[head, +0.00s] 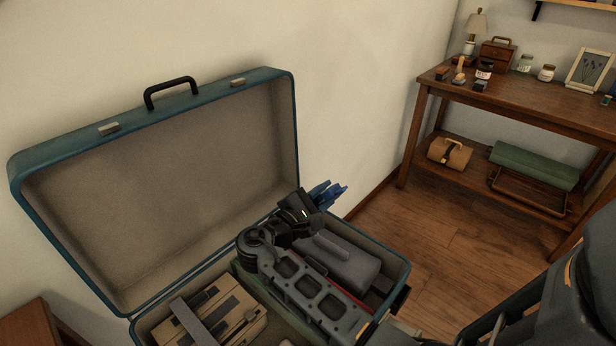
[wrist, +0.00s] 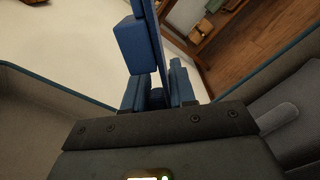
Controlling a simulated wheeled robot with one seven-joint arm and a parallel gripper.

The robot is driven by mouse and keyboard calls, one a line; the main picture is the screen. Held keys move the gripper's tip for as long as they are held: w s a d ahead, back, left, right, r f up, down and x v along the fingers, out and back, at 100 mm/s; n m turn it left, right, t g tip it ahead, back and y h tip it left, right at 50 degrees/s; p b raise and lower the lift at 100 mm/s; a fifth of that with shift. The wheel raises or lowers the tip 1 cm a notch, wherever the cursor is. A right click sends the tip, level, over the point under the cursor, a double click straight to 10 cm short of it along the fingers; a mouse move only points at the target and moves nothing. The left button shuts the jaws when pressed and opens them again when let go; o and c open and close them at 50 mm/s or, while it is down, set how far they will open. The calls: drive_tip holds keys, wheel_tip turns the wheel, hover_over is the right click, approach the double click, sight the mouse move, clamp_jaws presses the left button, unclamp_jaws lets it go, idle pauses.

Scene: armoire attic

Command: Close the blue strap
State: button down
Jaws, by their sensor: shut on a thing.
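The blue suitcase (head: 60,137) lies with its lid (head: 200,160) raised against the wall. My gripper (head: 327,193) is above the back right corner of the suitcase's lower half, reaching toward the hinge side. In the wrist view, my gripper (wrist: 158,95) is shut, with a narrow upright blue piece, apparently the blue strap (wrist: 155,40), between its blue fingers. A blue block shows beside this piece at its upper left. Strap and fingers have nearly the same colour, so their borders are hard to tell. The strap's lower end is hidden by my gripper.
The suitcase holds a brown bundle with dark bands (head: 215,312) and a grey case (head: 340,262). My arm passes over these contents. A wooden table (head: 440,88) with small items stands at the right. Wooden floor (head: 440,240) is clear between it and the suitcase.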

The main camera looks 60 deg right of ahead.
drive_tip(key=s+f+m+b, duration=0.1)
drive_tip(key=s+f, duration=0.1)
drive_tip(key=s+a+f+m+b, duration=0.1)
drive_tip(key=f+m+b, duration=0.1)
drive_tip(key=f, duration=0.1)
drive_tip(key=s+f+m+b, duration=0.2)
drive_tip(key=f, duration=0.1)
drive_tip(key=shift+s+a+f, duration=0.15)
drive_tip(key=shift+s+a, duration=0.15)
drive_tip(key=shift+a, duration=0.05)
drive_tip(key=shift+s+a+f+m+b, duration=0.1)
drive_tip(key=shift+s+f+m+b, duration=0.2)
drive_tip(key=shift+f+m+b, duration=0.4)
drive_tip(key=shift+f, duration=0.15)
drive_tip(key=c, duration=1.1)
unclamp_jaws()
drive_tip(key=shift+p+v, duration=0.3)
drive_tip(key=shift+v, duration=3.6)
